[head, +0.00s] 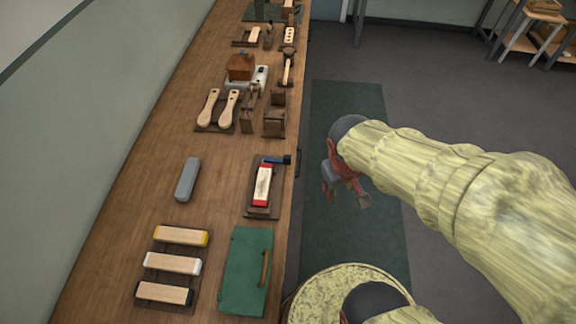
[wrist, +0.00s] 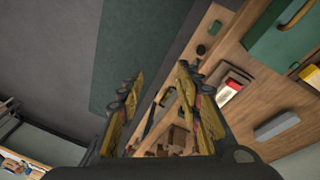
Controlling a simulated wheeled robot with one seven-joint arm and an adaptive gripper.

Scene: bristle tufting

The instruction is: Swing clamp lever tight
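The clamp fixture (head: 264,209) is a dark base on the bench near its right edge. It holds a pale wooden brush block (head: 262,182) with red ends, which also shows in the wrist view (wrist: 229,91). The clamp lever (head: 276,160), dark with a blue part, lies across the far end of the fixture and points right toward the bench edge. My gripper (head: 346,199) hangs off the bench to the right of the fixture, over the floor mat, apart from the lever. In the wrist view its two fingers (wrist: 157,80) are spread with nothing between them.
A grey oblong case (head: 187,179) lies left of the fixture. A green box (head: 247,270) with a handle and a rack of several wooden blocks (head: 172,264) stand nearer. Paddles (head: 228,108) and wooden fixtures are farther along.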

